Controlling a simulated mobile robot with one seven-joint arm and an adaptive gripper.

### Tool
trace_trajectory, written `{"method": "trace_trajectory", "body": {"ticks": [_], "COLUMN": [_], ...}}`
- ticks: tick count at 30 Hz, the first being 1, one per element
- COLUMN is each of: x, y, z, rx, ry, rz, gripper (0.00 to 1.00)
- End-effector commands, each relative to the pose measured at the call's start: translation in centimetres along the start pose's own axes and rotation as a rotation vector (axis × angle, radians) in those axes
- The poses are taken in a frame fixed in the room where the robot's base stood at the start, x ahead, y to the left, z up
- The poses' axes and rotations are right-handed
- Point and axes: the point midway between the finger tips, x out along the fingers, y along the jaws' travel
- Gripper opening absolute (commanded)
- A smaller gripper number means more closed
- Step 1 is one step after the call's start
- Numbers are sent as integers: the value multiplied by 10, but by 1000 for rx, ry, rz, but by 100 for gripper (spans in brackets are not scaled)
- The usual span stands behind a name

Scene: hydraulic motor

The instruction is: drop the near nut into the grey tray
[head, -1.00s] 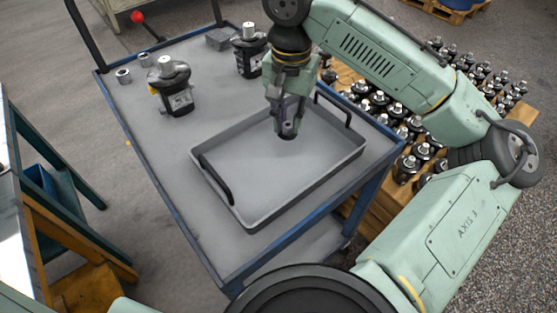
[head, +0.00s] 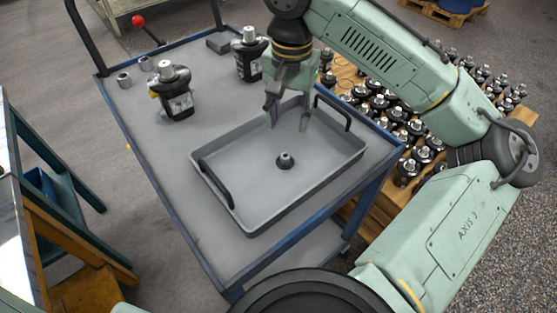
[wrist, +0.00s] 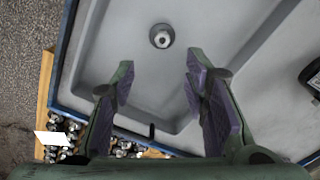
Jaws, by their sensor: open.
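The grey tray (head: 245,178) lies on the cart top, with black handles at its two ends. A small flanged nut-like piece (head: 285,161), with a dark round base and a lighter top, sits upright on the tray floor, near its middle. In the wrist view the piece (wrist: 161,36) shows a pale centre inside a dark ring, ahead of the fingertips. My gripper (head: 287,126) is open above the tray, apart from the piece. In the wrist view my gripper (wrist: 160,78) has its purple-padded fingers spread with nothing between them.
Two small grey ring-like parts (head: 124,79) (head: 146,63) stand at the cart's far left. Two black motors (head: 175,95) (head: 250,58) stand behind the tray. A wooden pallet (head: 385,185) with many motors is right of the cart. The cart's front left is clear.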

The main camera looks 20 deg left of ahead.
Motion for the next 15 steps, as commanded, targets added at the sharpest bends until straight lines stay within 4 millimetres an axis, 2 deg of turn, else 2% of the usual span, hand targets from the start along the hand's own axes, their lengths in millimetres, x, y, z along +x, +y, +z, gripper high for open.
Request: {"method": "trace_trajectory", "body": {"ticks": [9, 15], "x": [-69, -96], "y": [0, 0], "z": [0, 0], "rx": [2, 1], "ry": [5, 2], "rz": [3, 2], "gripper": [42, 42]}}
